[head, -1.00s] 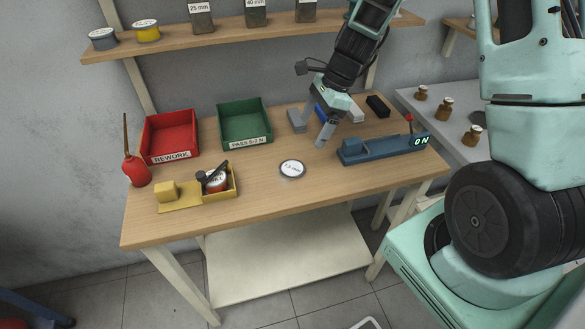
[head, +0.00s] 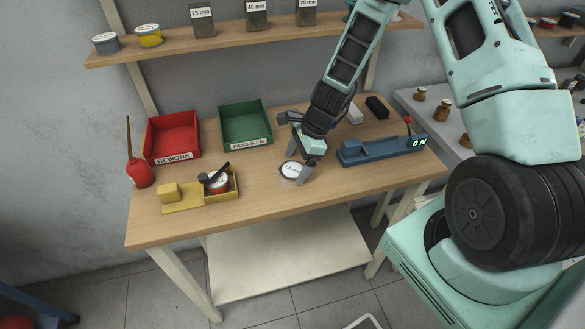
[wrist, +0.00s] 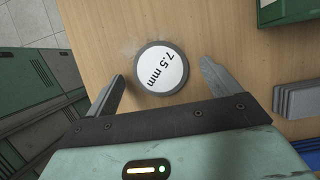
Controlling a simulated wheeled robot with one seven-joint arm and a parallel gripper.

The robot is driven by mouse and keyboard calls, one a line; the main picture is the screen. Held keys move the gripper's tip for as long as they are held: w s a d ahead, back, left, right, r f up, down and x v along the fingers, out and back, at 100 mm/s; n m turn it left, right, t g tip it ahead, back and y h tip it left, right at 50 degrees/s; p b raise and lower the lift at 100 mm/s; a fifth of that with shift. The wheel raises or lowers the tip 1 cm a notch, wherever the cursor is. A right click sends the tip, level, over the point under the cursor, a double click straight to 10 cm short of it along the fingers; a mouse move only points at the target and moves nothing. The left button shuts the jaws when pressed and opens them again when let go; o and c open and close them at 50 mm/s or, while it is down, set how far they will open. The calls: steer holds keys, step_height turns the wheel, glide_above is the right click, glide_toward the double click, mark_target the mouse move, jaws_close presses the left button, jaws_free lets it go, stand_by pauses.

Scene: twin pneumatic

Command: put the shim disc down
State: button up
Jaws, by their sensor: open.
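The shim disc (head: 288,171) is a round grey disc with a white label. It lies flat on the wooden bench top, left of the blue gauge. In the wrist view the disc (wrist: 160,68) reads "7.5 mm". My gripper (head: 297,166) is over the disc, with its jaws pointing down. In the wrist view my gripper (wrist: 162,72) is open, one finger on each side of the disc, with a gap on both sides. Part of the disc is hidden by the gripper in the head view.
A blue gauge (head: 375,151) reading "ON" stands at the right. A red REWORK bin (head: 172,157) and a green PASS bin (head: 247,141) stand at the back. A yellow tray (head: 209,206) and a red oil can (head: 140,173) are at the left. The bench front is clear.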

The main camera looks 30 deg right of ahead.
steer(key=shift+f, duration=0.15)
steer(key=c, duration=1.2)
